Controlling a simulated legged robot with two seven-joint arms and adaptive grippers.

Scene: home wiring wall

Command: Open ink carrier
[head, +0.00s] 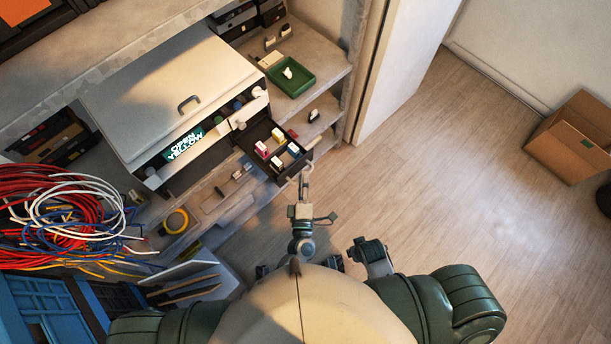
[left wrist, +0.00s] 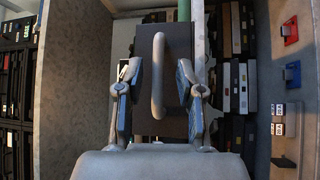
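The ink carrier (head: 259,134) is a black drawer standing out from the front of the white printer (head: 165,85), with several small cartridges in it. The green panel (head: 185,143) on the printer reads "OPEN YELLOW". My left gripper (head: 305,182) is at the carrier's outer end. In the left wrist view, a grey loop handle (left wrist: 158,75) stands between the two fingers of my left gripper (left wrist: 158,100). The fingers are apart, with a gap on each side of the handle. A part of mine at the lower middle may be the right arm; its fingers cannot be made out.
A green tray (head: 291,78) with a white item sits on the shelf behind the carrier. Coiled red, white and blue cables (head: 65,215) hang at the left. A cardboard box (head: 573,137) stands at the far right. The wooden floor (head: 450,170) is clear.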

